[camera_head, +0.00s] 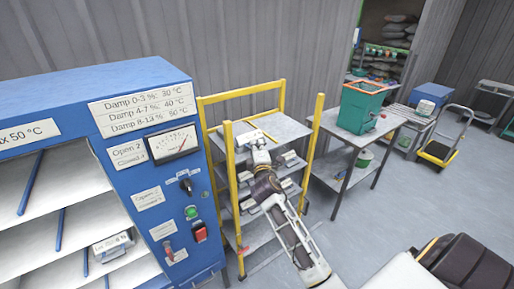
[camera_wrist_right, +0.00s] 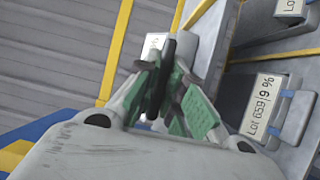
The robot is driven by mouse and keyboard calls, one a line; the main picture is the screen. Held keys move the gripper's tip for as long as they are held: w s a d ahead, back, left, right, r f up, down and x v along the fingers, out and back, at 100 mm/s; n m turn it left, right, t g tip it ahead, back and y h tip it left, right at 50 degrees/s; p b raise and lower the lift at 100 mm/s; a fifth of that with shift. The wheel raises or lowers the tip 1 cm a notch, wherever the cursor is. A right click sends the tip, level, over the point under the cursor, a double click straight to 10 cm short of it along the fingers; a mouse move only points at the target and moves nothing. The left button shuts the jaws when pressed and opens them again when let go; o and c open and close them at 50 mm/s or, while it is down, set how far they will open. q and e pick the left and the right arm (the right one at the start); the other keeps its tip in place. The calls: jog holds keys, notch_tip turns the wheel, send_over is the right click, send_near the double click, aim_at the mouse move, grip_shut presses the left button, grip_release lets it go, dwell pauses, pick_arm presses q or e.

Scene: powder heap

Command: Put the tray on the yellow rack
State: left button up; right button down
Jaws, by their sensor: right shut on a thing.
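The yellow rack (camera_head: 235,190) stands just right of the blue cabinet, with yellow posts and grey shelves. My right gripper (camera_head: 257,143) reaches into its upper part from the front. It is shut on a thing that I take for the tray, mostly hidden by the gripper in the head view. In the right wrist view the green-padded fingers (camera_wrist_right: 166,80) close together, with a pale label (camera_wrist_right: 153,46) just beyond them. Whether the tray touches a shelf cannot be told. Other grey trays with labels (camera_wrist_right: 265,98), one reading "Lot 659 9 %", lie close by on the right.
The blue cabinet (camera_head: 205,155) has a gauge, switches and open shelves, with a labelled tray (camera_head: 113,246) inside. A grey table (camera_head: 325,165) with a green bin (camera_head: 360,108) stands right of the rack. A yellow trolley (camera_head: 437,151) is farther back.

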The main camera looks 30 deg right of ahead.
pick_arm(q)
jog(key=shift+f, duration=0.1)
pick_arm(e)
jog(key=c, duration=1.5)
grip_release()
jog(key=shift+c, duration=0.2)
pick_arm(q)
jog(key=shift+a, duration=0.15)
pick_arm(e)
jog(key=shift+r, duration=0.1)
